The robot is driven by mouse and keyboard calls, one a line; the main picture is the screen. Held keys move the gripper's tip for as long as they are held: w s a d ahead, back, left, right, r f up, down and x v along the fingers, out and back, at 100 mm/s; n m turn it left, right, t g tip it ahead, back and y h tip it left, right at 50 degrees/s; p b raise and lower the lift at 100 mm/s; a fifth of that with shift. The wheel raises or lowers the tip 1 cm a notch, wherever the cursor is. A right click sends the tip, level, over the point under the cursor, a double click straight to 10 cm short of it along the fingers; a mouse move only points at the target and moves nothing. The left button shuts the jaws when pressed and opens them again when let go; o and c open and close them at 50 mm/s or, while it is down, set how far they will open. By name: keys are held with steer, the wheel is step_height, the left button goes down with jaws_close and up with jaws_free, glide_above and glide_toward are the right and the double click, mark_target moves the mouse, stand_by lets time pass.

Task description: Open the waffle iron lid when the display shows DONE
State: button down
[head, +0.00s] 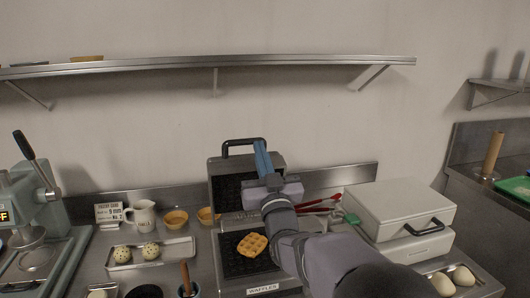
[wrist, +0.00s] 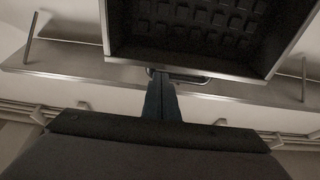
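The waffle iron (head: 228,287) stands open in the middle of the counter, with a WAFFLES label on its front. Its lid (head: 231,190) stands upright at the back, with the dark grid facing forward and a black handle (head: 240,143) on top. The lid also fills the top of the wrist view (wrist: 190,57). A golden waffle (head: 252,244) lies on the lower plate. My gripper (head: 260,146) is at the right end of the handle, its blue fingers close together. The fingers (wrist: 161,76) overlap the handle in the wrist view; I cannot tell whether they touch it. No DONE text is readable.
A closed pale press (head: 400,208) with a black handle stands right of the iron. Red-handled tongs (head: 318,210) lie behind my arm. A tray (head: 180,247) with speckled balls, a white jug (head: 142,215) and a grey-green machine (head: 50,190) are left. A shelf (head: 150,68) runs above.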

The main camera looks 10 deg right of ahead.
steer(key=w+g+p, duration=0.1)
steer(key=w+p, duration=0.1)
steer(key=w+r+g+p, duration=0.1)
steer(key=w+p, duration=0.1)
steer(key=w, duration=0.1)
steer(key=w+g+p, duration=0.1)
steer(key=w+p, duration=0.1)
steer(key=w, duration=0.1)
steer(key=shift+r+g, duration=0.2)
steer(key=shift+g, duration=0.2)
steer(key=shift+w+f+g+p, duration=0.25)
steer(key=shift+w+g+p, duration=0.05)
steer(key=shift+w+p, duration=0.35)
steer(key=shift+s+r+b, duration=0.1)
steer(key=shift+s+b, duration=2.6)
steer(key=shift+s, duration=2.35)
